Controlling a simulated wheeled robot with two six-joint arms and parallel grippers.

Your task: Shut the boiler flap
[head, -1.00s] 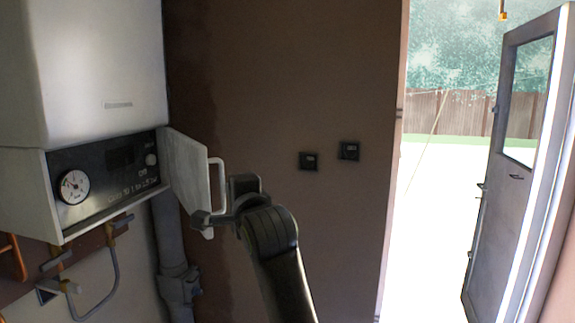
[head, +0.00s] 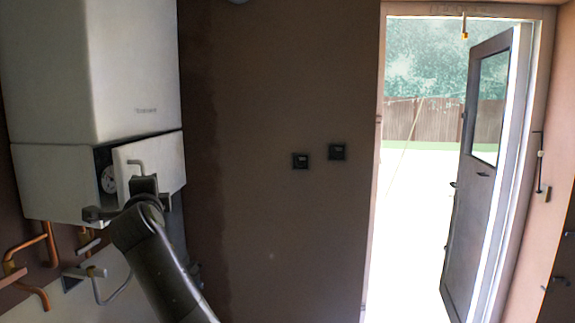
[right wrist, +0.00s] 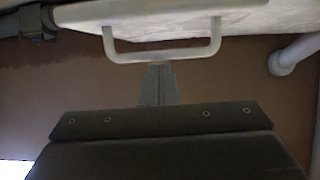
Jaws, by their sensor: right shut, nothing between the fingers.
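The boiler (head: 95,70) hangs on the wall at the left in the head view. Its white flap (head: 163,158) stands partly open, swung across most of the dark control panel; the gauge (head: 107,180) still shows past its left edge. The flap's bar handle (head: 137,163) faces me. My right gripper (head: 145,184) is at the lower part of the flap by the handle. In the right wrist view, the shut, empty fingers (right wrist: 158,72) point at the flap just below the handle (right wrist: 160,54); I cannot tell whether they touch it. My left gripper is not in view.
Copper pipes (head: 40,245) and a grey pipe loop (head: 108,290) hang under the boiler. The wall (head: 270,230) to the right is bare apart from two dark switches (head: 318,156). An open door (head: 475,170) stands at the right.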

